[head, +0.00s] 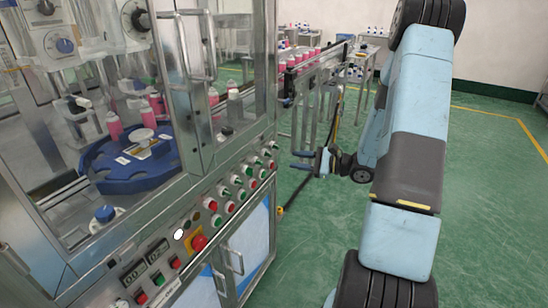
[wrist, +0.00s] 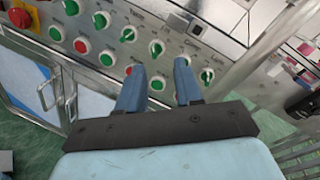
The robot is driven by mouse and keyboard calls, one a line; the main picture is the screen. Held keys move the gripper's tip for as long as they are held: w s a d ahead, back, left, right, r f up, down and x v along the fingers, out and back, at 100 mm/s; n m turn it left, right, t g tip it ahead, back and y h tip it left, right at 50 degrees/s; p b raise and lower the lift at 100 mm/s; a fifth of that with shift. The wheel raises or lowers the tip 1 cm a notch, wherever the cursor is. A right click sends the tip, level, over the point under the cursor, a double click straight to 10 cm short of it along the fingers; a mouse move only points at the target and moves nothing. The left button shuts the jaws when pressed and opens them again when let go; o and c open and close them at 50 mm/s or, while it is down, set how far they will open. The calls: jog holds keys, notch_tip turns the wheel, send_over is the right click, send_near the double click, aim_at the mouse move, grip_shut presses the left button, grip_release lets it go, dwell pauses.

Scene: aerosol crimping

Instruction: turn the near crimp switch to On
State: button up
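The control panel carries a row of green rotary switches with pale handles, seen in the wrist view. One switch (wrist: 183,61) is just beyond my fingertips, with another (wrist: 207,75) to its right and another (wrist: 156,48) to its left. The labels above are too blurred for me to tell which is the near crimp switch, and the On marks are unreadable. My gripper (wrist: 160,72) is open and empty, its two blue fingers apart and pointing at the panel. In the head view my gripper (head: 301,160) is right of the panel's far end, apart from the switches (head: 258,160).
Red and green buttons (wrist: 82,45) sit below the switches. A red emergency stop (head: 199,242) is on the nearer panel. The glazed cabinet holds a blue turntable (head: 105,172) with pink bottles. A conveyor with bottles (head: 300,60) stands behind. The green floor (head: 480,200) at right is clear.

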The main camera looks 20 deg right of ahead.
aim_at(268, 154)
jog(key=w+d+f+m+t+h, duration=0.1)
jog(key=w+d+f+m+t, duration=0.15)
jog(key=d+f, duration=0.2)
jog(key=x, duration=1.3)
jog(key=shift+a+m+t, duration=0.3)
jog(key=shift+m+t, duration=0.05)
jog(key=shift+r, duration=0.1)
jog(key=shift+c, duration=0.2)
grip_shut()
